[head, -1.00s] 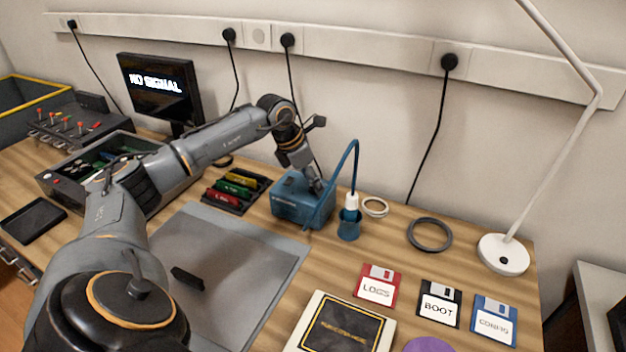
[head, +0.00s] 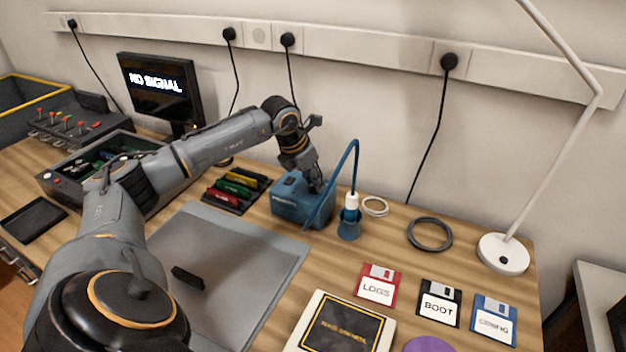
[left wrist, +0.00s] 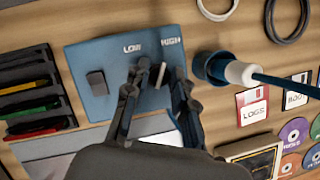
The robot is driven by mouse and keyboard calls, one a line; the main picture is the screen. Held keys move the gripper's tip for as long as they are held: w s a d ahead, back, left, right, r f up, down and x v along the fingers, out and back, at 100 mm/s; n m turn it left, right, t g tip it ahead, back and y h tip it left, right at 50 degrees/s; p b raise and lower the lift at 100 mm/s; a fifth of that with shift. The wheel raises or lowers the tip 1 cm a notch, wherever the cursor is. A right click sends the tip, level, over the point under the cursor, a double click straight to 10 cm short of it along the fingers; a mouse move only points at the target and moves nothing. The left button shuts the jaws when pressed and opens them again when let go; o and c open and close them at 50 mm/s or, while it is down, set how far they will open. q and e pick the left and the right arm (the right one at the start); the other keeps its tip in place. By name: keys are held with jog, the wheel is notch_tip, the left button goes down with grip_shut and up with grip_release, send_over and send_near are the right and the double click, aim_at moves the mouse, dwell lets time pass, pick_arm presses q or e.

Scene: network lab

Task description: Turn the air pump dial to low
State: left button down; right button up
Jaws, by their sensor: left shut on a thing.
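The air pump (head: 290,208) is a blue box on the bench, below the wall sockets. In the left wrist view its top (left wrist: 105,55) carries the labels LOW and HIGH and a dark square block. The dial (left wrist: 160,75) shows as a pale upright bar below the labels, tilted slightly towards HIGH. My left gripper (left wrist: 161,72) is shut on the dial, one finger on each side; its fingers hide part of the dial. In the head view my left gripper (head: 316,187) reaches down onto the pump's top. My right gripper is not in view.
A blue hose with a white-necked nozzle stands in a blue holder (head: 348,229) right beside the pump. A black rack (head: 230,200) of coloured pieces is to its left. A grey mat (head: 240,265), floppy disks (head: 438,303) and a lamp base (head: 503,254) are also on the bench.

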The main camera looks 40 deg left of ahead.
pick_arm(q)
jog(key=n+y, duration=0.1)
jog(key=n, duration=0.2)
jog(key=n+y, duration=0.1)
jog(key=n, duration=0.2)
jog(key=shift+d+b, duration=0.2)
jog(key=shift+b, duration=0.2)
jog(key=n+y, duration=0.1)
jog(key=n, duration=0.2)
jog(key=n+g+y, duration=0.1)
jog(key=n, duration=0.2)
jog(key=shift+w+g, duration=0.1)
jog(key=shift+g, duration=0.2)
jog(key=shift+n, duration=0.4)
jog(key=c, duration=1.1)
grip_release()
jog(key=v, duration=1.2)
jog(key=shift+w+d, duration=0.1)
